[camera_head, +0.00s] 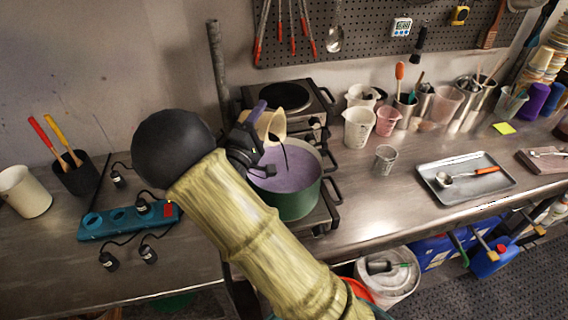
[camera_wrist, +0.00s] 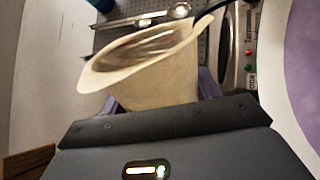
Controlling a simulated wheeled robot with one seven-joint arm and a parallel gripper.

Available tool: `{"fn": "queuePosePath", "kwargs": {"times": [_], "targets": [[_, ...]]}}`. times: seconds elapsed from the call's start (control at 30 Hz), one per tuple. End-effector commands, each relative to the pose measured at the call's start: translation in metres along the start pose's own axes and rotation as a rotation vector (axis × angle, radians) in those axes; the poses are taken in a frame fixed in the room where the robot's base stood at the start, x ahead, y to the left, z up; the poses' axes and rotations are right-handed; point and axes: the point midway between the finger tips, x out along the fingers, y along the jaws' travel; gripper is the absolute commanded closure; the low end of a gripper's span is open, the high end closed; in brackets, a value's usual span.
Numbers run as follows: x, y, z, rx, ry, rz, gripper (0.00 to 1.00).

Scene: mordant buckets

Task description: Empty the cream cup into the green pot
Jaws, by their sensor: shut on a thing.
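The cream cup (camera_head: 274,124) is held tilted above the green pot (camera_head: 297,204). In the wrist view the cup (camera_wrist: 160,75) lies well over, its mouth to the upper left. My gripper (camera_head: 257,124) is shut on the cup, with purple fingers on either side of it. A thin dark stream runs from the cup's lip down towards the pot in the head view. The pot stands on a burner and holds purple liquid, which also shows at the right of the wrist view (camera_wrist: 307,55). How much is left in the cup is hidden.
A second burner (camera_head: 286,95) is behind the pot. Measuring cups (camera_head: 358,127) and a small cup (camera_head: 385,159) stand to the right, with a metal tray (camera_head: 465,190) farther right.

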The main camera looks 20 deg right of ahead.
Motion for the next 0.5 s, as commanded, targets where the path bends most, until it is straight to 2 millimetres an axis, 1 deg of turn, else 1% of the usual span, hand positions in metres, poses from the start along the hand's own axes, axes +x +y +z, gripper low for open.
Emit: {"fn": "queuePosePath", "kwargs": {"times": [0.5], "targets": [[-0.0013, -0.0035, 0.0018, 0.052, -0.017, 0.002, 0.68]]}}
